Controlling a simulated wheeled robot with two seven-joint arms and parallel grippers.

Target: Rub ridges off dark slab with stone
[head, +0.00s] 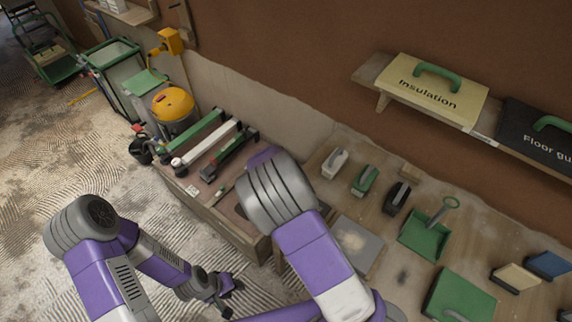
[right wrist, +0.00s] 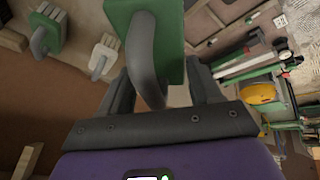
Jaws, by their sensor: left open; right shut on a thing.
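My right gripper (right wrist: 165,88) is shut on the grey handle of a green-backed hand tool (right wrist: 174,22). The tool's working face is turned away, so I cannot tell whether it is stone. In the head view my right arm hides this gripper and the tool. A dark flat piece (head: 240,212) shows only in part beside the arm on the bench; it may be the dark slab, but its ridges are hidden. A grey slab (head: 368,240) with a pale patch lies to the right. My left gripper (head: 222,299) is open and empty, low over the ridged floor.
Long bars (head: 205,146) lie at left. A shelf (head: 372,72) with boxes hangs above.

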